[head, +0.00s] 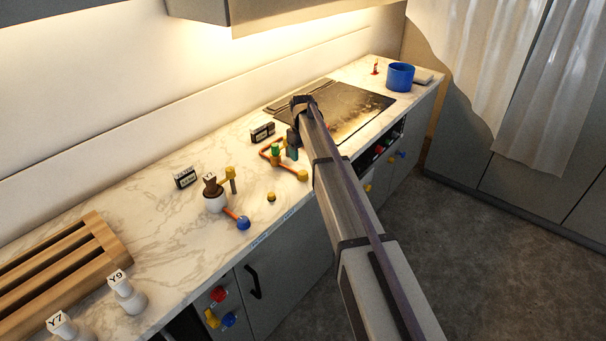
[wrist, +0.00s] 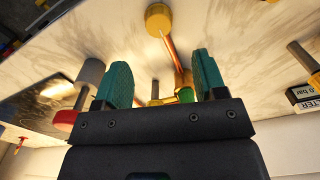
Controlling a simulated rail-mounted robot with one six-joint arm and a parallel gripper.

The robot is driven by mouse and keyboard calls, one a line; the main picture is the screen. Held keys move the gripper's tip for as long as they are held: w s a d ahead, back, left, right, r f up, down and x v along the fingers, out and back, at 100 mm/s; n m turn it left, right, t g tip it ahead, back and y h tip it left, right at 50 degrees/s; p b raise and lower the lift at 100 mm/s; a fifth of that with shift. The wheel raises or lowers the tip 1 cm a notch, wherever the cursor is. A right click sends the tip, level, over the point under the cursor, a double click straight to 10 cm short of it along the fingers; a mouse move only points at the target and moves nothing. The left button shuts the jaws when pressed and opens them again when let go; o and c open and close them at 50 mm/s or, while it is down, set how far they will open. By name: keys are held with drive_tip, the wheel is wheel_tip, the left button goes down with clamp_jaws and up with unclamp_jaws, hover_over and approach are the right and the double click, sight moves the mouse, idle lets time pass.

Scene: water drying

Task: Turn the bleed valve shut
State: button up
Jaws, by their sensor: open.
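No part in view is marked by name as the bleed valve. Nearest my gripper is a small fitting: a copper-orange pipe (head: 288,170) ends in a round yellow knob (head: 302,175), with a green cap (head: 275,149) at its other end. In the wrist view the yellow knob (wrist: 158,18) lies beyond my fingertips, and the pipe (wrist: 174,52) runs back between them to the green part (wrist: 186,95). My gripper (wrist: 163,65) has teal fingers, spread apart with nothing held. In the head view my gripper (head: 292,152) is beside the fitting; my arm hides part of the counter.
A second fitting with a white base (head: 215,200) and blue knob (head: 243,223) stands left. Black gauge boxes (head: 262,132) (head: 186,178) stand behind. A red-ended grey part (wrist: 85,85) is near my left finger.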

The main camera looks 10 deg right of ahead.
sight(303, 172)
wheel_tip(303, 172, down, 10)
drive_tip(key=b, duration=0.8)
drive_tip(key=shift+w+r, duration=0.1)
drive_tip(key=shift+r, duration=0.15)
drive_tip(key=shift+d, duration=0.1)
drive_tip(key=shift+c, duration=0.4)
drive_tip(key=c, duration=0.8)
drive_tip(key=shift+c, duration=0.2)
